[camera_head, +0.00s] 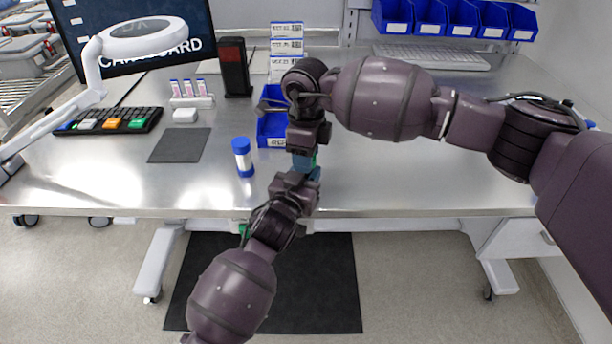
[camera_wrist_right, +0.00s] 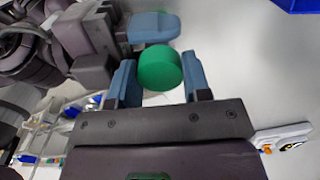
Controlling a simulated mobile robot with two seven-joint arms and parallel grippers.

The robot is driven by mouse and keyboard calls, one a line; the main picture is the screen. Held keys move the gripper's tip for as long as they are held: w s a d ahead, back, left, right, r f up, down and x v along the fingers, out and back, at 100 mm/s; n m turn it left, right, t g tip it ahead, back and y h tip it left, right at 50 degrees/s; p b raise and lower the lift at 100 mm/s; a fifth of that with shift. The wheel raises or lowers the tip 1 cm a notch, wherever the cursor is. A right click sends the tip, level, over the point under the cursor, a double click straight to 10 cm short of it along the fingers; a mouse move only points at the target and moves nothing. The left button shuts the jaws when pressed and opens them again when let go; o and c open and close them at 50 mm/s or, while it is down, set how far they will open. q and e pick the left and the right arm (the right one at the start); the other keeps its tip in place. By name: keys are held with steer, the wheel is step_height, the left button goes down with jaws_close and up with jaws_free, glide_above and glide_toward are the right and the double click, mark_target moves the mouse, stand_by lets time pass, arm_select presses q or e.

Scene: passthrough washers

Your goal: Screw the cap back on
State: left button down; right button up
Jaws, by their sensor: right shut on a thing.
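My right gripper (camera_head: 304,150) points down over the front of the table, at the middle of the head view. In the right wrist view, its blue fingers (camera_wrist_right: 160,84) are on either side of a round green cap (camera_wrist_right: 159,69) and shut on it. My left gripper (camera_head: 303,174) comes up from below and meets the right one at the table's front edge. One blue finger (camera_wrist_right: 152,27) of it shows just beyond the cap. Whether it holds a container is hidden. In the head view, the fingers of both grippers overlap and the cap is mostly covered.
A blue-capped tube (camera_head: 243,158) stands upright on the steel table (camera_head: 400,175), left of the grippers. A blue bin (camera_head: 271,127) is just behind them. A dark mat (camera_head: 180,146), a keyboard (camera_head: 110,120) and a small vial rack (camera_head: 191,98) are farther left. The table's right part is clear.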

steer(key=m, duration=0.4)
steer(key=shift+m, duration=0.3)
steer(key=m, duration=0.5)
steer(key=o, duration=1.1)
steer(key=shift+r, duration=0.1)
step_height(320, 180, up, 12)
steer(key=shift+f, duration=0.1)
arm_select(q)
steer(key=c, duration=0.7)
jaws_free()
